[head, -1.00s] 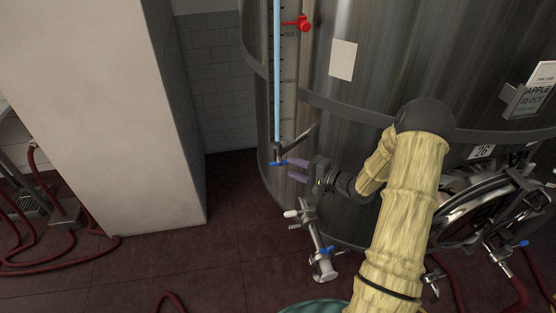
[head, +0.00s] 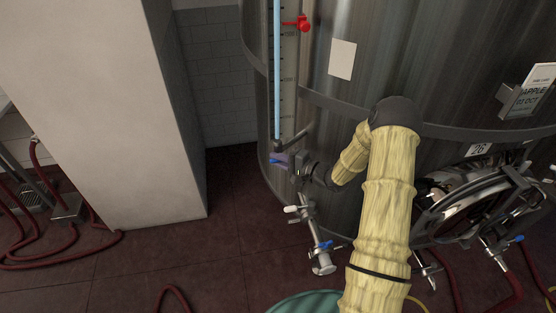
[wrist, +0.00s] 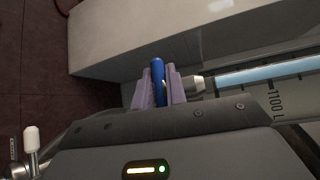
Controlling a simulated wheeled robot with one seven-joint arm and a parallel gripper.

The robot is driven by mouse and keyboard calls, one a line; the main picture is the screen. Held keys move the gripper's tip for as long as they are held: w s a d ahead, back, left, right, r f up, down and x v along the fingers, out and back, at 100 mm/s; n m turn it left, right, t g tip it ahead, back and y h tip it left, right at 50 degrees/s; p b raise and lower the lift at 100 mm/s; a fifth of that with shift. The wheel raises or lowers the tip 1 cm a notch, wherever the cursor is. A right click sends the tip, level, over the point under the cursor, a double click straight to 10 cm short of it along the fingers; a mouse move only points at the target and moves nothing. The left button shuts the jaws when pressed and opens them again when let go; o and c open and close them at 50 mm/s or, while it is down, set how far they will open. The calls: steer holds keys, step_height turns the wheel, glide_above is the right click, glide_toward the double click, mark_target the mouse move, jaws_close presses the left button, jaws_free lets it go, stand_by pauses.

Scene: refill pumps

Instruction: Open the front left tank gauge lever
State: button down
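The front left tank gauge lever is a small blue handle (head: 275,161) at the foot of the clear gauge tube (head: 277,80). In the wrist view the blue lever (wrist: 157,80) stands between the two purple fingers. My gripper (wrist: 159,92) has its fingers close on both sides of the lever and looks shut on it. In the head view my gripper (head: 281,159) is at the tube's base, partly covering the lever.
The steel tank (head: 390,70) curves behind my arm. A red clamp (head: 303,23) is higher on the gauge scale. A sampling valve with a blue handle (head: 326,245) is below my gripper. A white pillar (head: 110,100) stands left, with dark red floor between.

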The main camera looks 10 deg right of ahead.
steer(key=shift+r+n+g+h+p, duration=0.1)
steer(key=shift+n+g+h+p, duration=0.4)
steer(key=shift+n+h+p, duration=0.35)
steer(key=shift+f+n+g+h, duration=0.3)
steer(key=shift+n+h, duration=0.15)
steer(key=shift+h, duration=0.2)
steer(key=c, duration=1.4)
jaws_free()
steer(key=shift+c, duration=0.2)
steer(key=b+v, duration=0.3)
steer(key=v, duration=1.4)
steer(key=shift+s+d+b, duration=0.15)
steer(key=shift+d+b, duration=0.05)
steer(key=shift+b, duration=0.1)
